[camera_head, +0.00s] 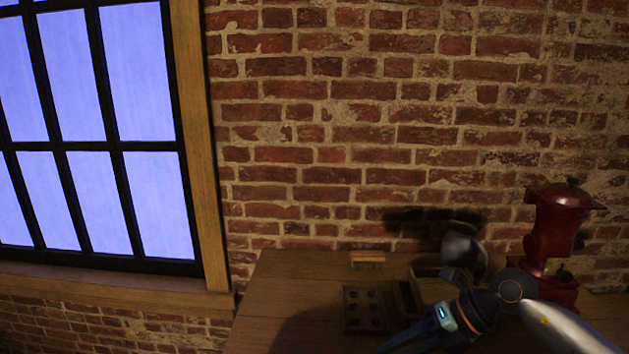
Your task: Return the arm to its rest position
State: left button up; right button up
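My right arm comes in from the lower right, over the right part of the wooden table (290,280). Its wrist, with a lit cyan panel, points down and left. The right gripper (400,344) is at the bottom edge, dark and partly cut off, so its opening is unclear. I see nothing clearly held in it. My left gripper is not in view. A dark block with several round holes (365,310) lies on the table left of the wrist. A wooden box with compartments (428,287) is behind the wrist and partly hidden by it.
A red grinder-like machine (557,230) stands at the right, close behind my arm. A small yellowish piece (367,260) is near the table's back edge. A brick wall (330,130) stands behind, with a window (95,130) at the left. The table's left part is clear.

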jog(key=s+a+m+t+y, duration=0.4)
jog(key=a+m+y, duration=0.4)
jog(key=a, duration=0.4)
jog(key=d+f+m+t+h, duration=0.75)
jog(key=f+m+t, duration=0.2)
jog(key=m, duration=0.75)
jog(key=s+d+f+m+g+h, duration=0.2)
jog(key=s+f+m+g+h, duration=0.1)
jog(key=s+f, duration=0.5)
jog(key=s+d+f+m+g+h, duration=0.2)
jog(key=s+f+m, duration=0.3)
jog(key=s+f, duration=0.3)
jog(key=shift+f+m+g+h, duration=0.4)
jog(key=shift+f+g+h, duration=0.15)
jog(key=shift+f+h, duration=0.3)
jog(key=shift+d, duration=0.1)
